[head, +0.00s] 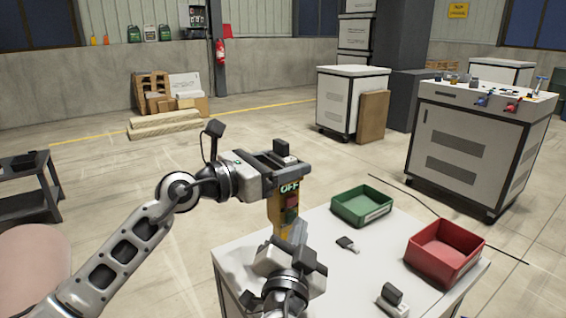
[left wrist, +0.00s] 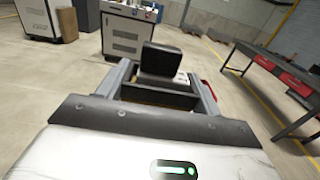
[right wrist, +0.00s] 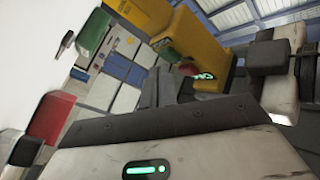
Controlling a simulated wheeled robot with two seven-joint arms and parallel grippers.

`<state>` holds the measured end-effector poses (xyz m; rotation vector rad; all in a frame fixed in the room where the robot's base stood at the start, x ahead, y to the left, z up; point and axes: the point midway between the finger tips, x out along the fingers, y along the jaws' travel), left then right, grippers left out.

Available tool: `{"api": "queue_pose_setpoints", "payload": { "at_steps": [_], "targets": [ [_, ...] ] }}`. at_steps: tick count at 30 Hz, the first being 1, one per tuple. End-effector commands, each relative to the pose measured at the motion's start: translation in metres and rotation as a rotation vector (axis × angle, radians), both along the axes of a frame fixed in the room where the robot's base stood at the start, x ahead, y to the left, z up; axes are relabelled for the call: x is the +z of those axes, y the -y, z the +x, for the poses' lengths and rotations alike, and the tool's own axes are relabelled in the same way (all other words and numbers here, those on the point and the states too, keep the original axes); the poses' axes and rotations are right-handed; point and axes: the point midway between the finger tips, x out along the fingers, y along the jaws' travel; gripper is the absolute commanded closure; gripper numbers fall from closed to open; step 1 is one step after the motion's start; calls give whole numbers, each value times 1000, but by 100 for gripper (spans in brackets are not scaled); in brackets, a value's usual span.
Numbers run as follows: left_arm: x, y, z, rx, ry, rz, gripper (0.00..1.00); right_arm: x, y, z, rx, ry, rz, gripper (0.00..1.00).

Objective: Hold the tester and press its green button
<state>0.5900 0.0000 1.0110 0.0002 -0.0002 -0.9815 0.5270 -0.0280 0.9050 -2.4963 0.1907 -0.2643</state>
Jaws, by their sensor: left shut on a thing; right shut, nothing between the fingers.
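The tester (head: 276,212) is a yellow upright box with a lit OFF display, a red button and a green button (head: 291,215) below it. My left gripper (head: 278,163) is shut on its upper end and holds it above the table's left part. In the left wrist view a dark block (left wrist: 160,62) shows at the fingers. My right gripper (head: 291,234) is shut and empty, just below and in front of the tester's button face. In the right wrist view the tester (right wrist: 200,38) and green button (right wrist: 165,45) lie beyond the fingers; I cannot tell whether they touch.
The white table (head: 325,240) bears a green bin (head: 362,206), a red bin (head: 445,252), a small dark part (head: 347,243) and a grey-and-black part (head: 391,298) near the front. A white cabinet (head: 470,150) stands behind on the right.

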Motion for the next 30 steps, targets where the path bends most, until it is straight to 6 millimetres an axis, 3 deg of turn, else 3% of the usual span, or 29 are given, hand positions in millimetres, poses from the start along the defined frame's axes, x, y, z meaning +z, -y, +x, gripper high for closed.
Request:
{"api": "queue_pose_setpoints", "payload": {
  "at_steps": [30],
  "targets": [
    [-1,0,0,-1,-2,1,76,0,-5,8,1,-1,0,100]
  ]
}}
